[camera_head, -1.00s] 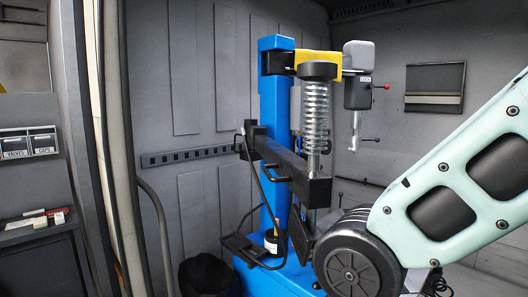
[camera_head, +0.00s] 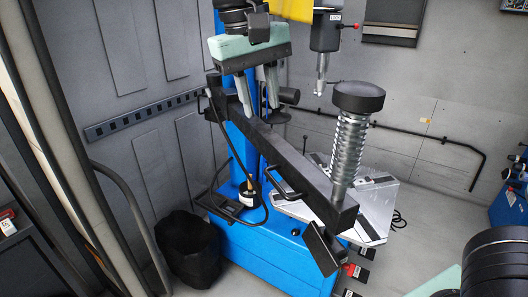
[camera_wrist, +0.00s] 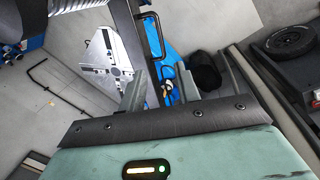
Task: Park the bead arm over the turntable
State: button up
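The bead arm (camera_head: 292,165) is a long black bar running from the blue column (camera_head: 233,150) toward the lower right. A sprung post (camera_head: 350,150) with a black cap stands at its free end, and a black plate hangs below. The silver turntable (camera_head: 375,210) lies behind that end; in the picture the post overlaps its left part, but depth is hard to judge. My gripper (camera_head: 258,104) is near the column end of the bar, pointing down. In the wrist view my gripper's fingers (camera_wrist: 160,88) are apart, with dark bar between them; contact cannot be told.
A lock head (camera_head: 326,32) on a yellow arm hangs right of my gripper. A loop handle (camera_head: 286,186) sits on the bar's side. A black bin (camera_head: 188,250) stands left of the blue base, and pedals (camera_head: 357,273) are at its front right.

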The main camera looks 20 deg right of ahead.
aim_at(276, 183)
jog(key=d+f+p, duration=0.1)
jog(key=f, duration=0.4)
jog(key=d+f+p, duration=0.1)
jog(key=f, duration=0.5)
jog(key=d+f+p, duration=0.1)
jog(key=f, duration=0.5)
jog(key=shift+w+d+p, duration=0.1)
jog(key=shift+p, duration=0.2)
grip_shut()
